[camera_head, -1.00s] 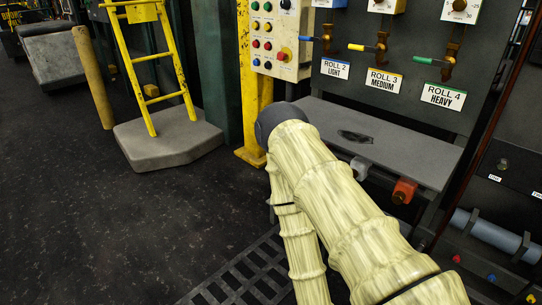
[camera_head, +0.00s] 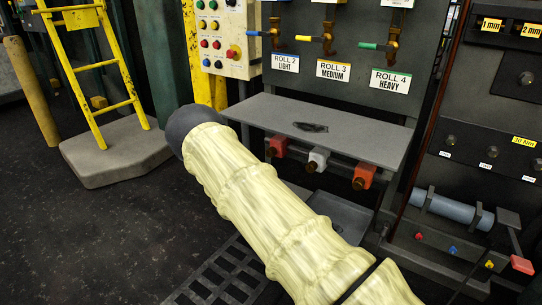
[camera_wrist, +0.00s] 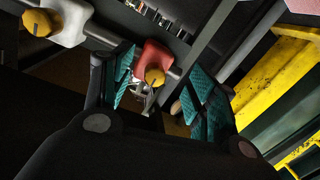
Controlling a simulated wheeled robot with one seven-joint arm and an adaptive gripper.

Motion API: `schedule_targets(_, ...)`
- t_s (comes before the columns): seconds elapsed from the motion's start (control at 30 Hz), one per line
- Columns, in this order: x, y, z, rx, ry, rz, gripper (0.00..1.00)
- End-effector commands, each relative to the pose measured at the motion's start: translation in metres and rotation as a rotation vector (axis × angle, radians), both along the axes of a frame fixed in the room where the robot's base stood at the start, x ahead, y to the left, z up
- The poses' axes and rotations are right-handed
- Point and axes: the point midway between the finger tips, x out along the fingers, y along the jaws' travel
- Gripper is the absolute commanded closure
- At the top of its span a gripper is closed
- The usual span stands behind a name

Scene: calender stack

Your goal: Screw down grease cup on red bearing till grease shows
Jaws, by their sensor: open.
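Under the front edge of the grey shelf, a red bearing (camera_head: 278,144) sits leftmost, with its brass grease cup (camera_head: 271,152) on its front. In the wrist view the red bearing (camera_wrist: 150,56) and its yellowish cup (camera_wrist: 154,76) show between and beyond my fingertips. My gripper (camera_wrist: 165,88) is open, with teal pads on both sides and nothing held. The cup seems apart from both pads. No grease can be made out at the bearing. The head view hides my gripper behind my arm.
A white bearing (camera_head: 318,156) and an orange-red one (camera_head: 365,174) hang to the right along the shelf (camera_head: 350,140). The white one (camera_wrist: 70,22) is also at the wrist view's upper left. A yellow post (camera_head: 205,60) stands left of the shelf.

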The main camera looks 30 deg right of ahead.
Motion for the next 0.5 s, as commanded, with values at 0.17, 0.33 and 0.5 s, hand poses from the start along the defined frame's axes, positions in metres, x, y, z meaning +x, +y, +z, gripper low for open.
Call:
schedule_targets(0.17, 0.026, -0.003, 0.035, -0.024, -0.091, -0.064, 0.42)
schedule_targets(0.33, 0.032, -0.010, 0.041, -0.029, -0.110, -0.079, 0.42)
schedule_targets(0.5, 0.041, -0.030, 0.039, -0.028, -0.110, -0.077, 0.42)
